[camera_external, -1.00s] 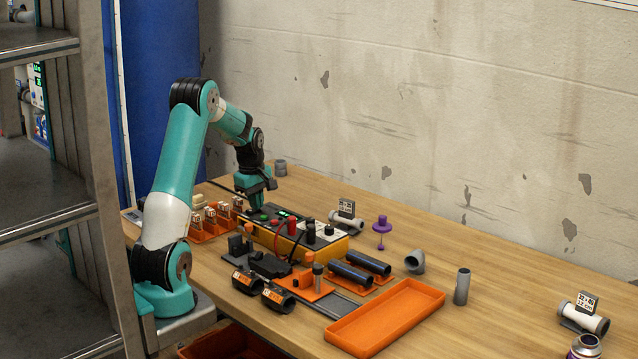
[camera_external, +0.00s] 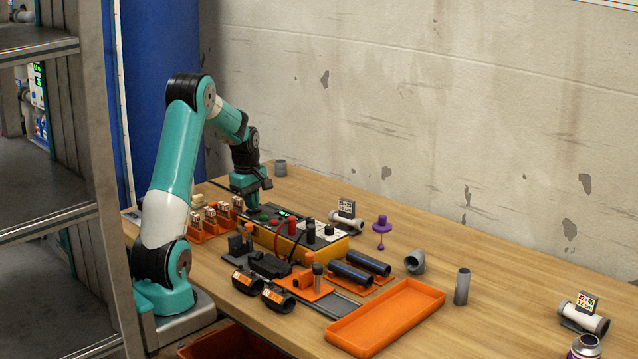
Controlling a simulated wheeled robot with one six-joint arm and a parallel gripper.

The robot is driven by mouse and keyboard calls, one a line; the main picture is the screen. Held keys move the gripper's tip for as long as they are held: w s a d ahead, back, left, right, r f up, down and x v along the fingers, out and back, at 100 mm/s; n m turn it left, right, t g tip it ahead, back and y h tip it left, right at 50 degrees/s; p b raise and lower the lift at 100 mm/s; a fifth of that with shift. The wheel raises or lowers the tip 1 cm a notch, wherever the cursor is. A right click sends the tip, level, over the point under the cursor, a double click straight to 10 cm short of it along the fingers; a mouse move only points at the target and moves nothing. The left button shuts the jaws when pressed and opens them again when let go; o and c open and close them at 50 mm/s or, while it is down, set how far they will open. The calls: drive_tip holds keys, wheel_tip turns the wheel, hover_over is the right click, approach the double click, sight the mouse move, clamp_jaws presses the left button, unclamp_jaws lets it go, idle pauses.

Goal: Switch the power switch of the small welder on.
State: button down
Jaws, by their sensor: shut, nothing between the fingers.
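The small welder (camera_external: 335,247) is a low yellow box with a dark top on the bench. Its top carries a lit green display, a green button, red and black knobs and cables. My gripper (camera_external: 250,203) points down over the welder's far left end, close to the top panel. It is shut, with nothing visible in it. The power switch is too small to make out and may be hidden behind the fingers. I cannot tell whether the fingertips touch the panel.
An orange rack with small parts (camera_external: 212,222) stands left of the welder. Black clamps, dark pipes (camera_external: 352,274) and an orange tray (camera_external: 387,318) lie in front. A grey elbow (camera_external: 414,262) and a purple-topped tool (camera_external: 381,228) stand to the right.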

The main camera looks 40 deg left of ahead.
wheel_tip(320, 180, up, 14)
drive_tip(key=w+p, duration=0.2)
drive_tip(key=p, duration=0.2)
drive_tip(key=shift+f+p, duration=0.15)
drive_tip(key=shift+p, duration=0.25)
drive_tip(key=shift+s, duration=0.1)
drive_tip(key=s+d+r+m+y+p, duration=0.1)
drive_tip(key=s+r+m+p, duration=0.1)
drive_tip(key=s, duration=0.6)
drive_tip(key=s+d+r+m+y+p, duration=0.1)
drive_tip(key=s+d+r+m+p, duration=0.1)
drive_tip(key=s, duration=0.7)
drive_tip(key=s+d+r+m+g+y+p, duration=0.1)
drive_tip(key=s+r+m+p, duration=0.3)
drive_tip(key=s, duration=0.4)
drive_tip(key=m+y+p, duration=0.1)
drive_tip(key=m, duration=0.1)
drive_tip(key=shift+s+d+r+m+p, duration=0.2)
drive_tip(key=shift+s+d+m+p, duration=0.1)
drive_tip(key=shift+m+p, duration=0.1)
